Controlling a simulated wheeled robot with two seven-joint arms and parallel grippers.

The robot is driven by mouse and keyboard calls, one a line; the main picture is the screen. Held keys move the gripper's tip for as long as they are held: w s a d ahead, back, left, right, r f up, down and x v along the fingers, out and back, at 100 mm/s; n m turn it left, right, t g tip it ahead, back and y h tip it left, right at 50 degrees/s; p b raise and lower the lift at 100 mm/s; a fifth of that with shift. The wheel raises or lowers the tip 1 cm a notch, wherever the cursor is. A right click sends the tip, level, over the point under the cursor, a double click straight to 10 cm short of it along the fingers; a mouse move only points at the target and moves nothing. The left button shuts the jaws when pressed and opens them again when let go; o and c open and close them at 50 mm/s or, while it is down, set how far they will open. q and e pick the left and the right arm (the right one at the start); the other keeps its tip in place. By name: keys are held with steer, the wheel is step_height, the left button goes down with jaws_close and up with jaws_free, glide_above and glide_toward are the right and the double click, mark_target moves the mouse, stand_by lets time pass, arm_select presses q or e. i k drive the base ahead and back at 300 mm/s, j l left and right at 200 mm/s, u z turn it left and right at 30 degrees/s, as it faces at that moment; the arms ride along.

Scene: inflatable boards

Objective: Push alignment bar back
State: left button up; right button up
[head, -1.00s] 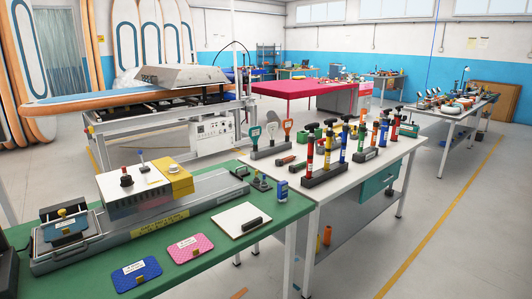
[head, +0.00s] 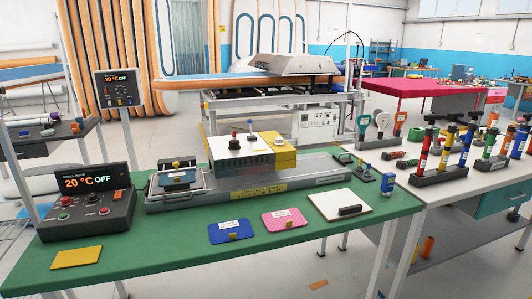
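No part is clearly marked as the alignment bar, and I cannot tell which one it is. A long grey bench machine (head: 320,171) lies along the green table (head: 140,258). A white and yellow block (head: 242,157) with knobs sits on its middle. At its left end is a silver tray (head: 158,188) with a metal handle, holding a blue pad (head: 181,177) under a dark clamp (head: 176,165). A white plate (head: 327,202) with a black bar-like handle (head: 350,210) lies front right of the machine. Neither of my grippers is in view.
A control box (head: 92,197) reading 20 °C OFF stands at the table's left. Blue (head: 231,231) and pink (head: 284,218) pads and a yellow pad (head: 77,257) lie in front. A white table (head: 437,190) with pumps adjoins on the right. The front green surface is mostly clear.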

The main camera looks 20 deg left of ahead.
mark_target(175, 164)
steer(key=u, duration=1.3)
